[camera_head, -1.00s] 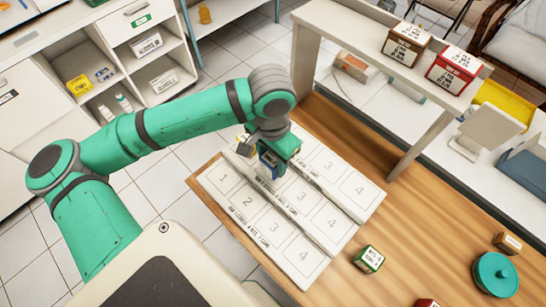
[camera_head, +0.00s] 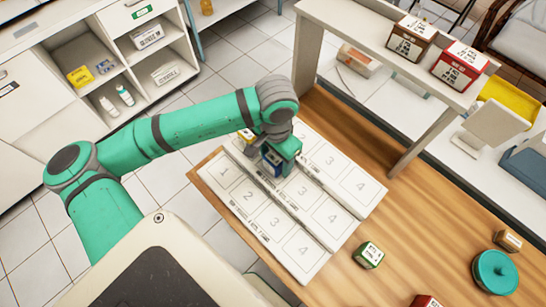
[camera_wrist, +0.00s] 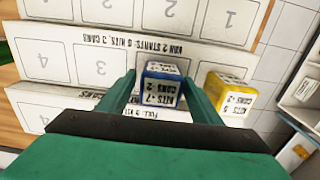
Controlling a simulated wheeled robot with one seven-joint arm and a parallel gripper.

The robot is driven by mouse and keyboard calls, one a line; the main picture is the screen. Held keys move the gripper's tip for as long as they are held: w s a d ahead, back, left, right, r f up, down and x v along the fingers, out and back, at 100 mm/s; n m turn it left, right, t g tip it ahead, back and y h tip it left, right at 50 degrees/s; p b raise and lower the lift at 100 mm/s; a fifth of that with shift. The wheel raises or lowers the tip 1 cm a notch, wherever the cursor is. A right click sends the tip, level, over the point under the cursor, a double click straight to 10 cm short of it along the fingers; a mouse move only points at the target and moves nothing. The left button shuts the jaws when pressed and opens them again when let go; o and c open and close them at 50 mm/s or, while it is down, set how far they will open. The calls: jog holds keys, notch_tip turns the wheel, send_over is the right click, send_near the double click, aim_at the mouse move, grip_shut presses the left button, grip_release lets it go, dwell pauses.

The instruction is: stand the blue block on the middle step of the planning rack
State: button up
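The planning rack (camera_head: 262,232) is a white stepped board with numbered squares on the wooden table. It also shows in the wrist view (camera_wrist: 75,90), seen from the other side. My gripper (camera_head: 274,158) is over the rack's middle step, near its left end. In the wrist view its two fingers (camera_wrist: 161,88) flank the blue block (camera_wrist: 161,84) closely and appear shut on it. The block is upright, with a white printed label. The head view shows only part of its blue side (camera_head: 269,163). I cannot tell whether its bottom touches the step.
A yellow block (camera_wrist: 230,92) stands beside the blue one, close to my finger; it is partly hidden in the head view (camera_head: 245,135). A green block (camera_head: 369,254), a teal lidded pot (camera_head: 495,273) and a red block (camera_head: 425,301) are on the table. A raised shelf (camera_head: 385,65) stands behind the rack.

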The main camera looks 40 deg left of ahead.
aim_at(275, 156)
jog(key=shift+a+r, duration=0.1)
jog(key=shift+r, duration=0.25)
notch_tip(275, 156, up, 12)
jog(key=shift+f, duration=0.2)
dwell(0.5)
